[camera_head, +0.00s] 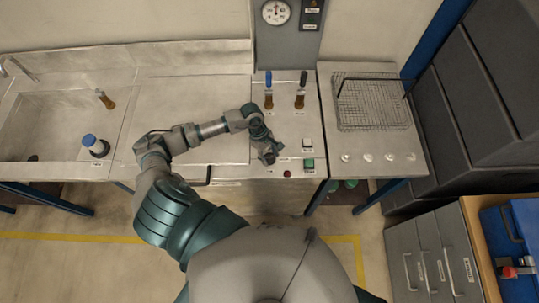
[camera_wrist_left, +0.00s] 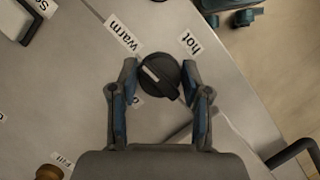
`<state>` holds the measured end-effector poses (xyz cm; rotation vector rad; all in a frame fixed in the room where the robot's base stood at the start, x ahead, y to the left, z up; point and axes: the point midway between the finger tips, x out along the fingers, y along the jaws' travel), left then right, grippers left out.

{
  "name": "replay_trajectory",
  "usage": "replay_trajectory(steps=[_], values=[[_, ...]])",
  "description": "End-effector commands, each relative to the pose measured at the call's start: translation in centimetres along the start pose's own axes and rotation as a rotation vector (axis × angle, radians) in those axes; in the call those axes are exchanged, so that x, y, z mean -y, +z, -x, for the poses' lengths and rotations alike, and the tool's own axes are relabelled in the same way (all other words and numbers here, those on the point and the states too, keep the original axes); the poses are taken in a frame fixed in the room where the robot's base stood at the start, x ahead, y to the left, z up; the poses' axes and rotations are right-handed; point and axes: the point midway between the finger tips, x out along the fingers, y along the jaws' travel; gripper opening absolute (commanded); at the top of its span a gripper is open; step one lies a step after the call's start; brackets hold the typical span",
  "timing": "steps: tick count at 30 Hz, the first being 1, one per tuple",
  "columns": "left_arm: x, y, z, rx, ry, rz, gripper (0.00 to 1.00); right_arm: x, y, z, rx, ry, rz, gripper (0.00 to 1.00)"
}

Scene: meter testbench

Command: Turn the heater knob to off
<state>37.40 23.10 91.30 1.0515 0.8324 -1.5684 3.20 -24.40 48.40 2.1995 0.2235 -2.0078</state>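The heater knob (camera_wrist_left: 160,75) is round and black with a raised grip bar and a pale pointer line on its upper left side. Labels "warm" (camera_wrist_left: 122,34) and "hot" (camera_wrist_left: 190,43) lie above it; another label at its lower left is mostly hidden. My left gripper (camera_wrist_left: 160,72) has one finger on each side of the knob, very close to it. I cannot tell whether the fingers press on it. In the head view the left gripper (camera_head: 267,152) is over the bench panel's front part and hides the knob. My right gripper is not in view.
A wire basket (camera_head: 372,103) is at the right.

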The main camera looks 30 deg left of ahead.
Motion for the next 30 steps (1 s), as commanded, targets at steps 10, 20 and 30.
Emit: replay_trajectory(steps=[10,20,30], values=[[-0.1,-0.1,0.0,0.001,0.023,0.041,0.13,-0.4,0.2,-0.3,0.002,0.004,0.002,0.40],[0.1,-0.3,0.0,-0.003,0.109,0.248,0.13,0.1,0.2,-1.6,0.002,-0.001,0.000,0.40],[0.2,-0.2,0.0,-0.002,0.232,0.545,0.13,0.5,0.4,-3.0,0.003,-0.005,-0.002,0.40]])
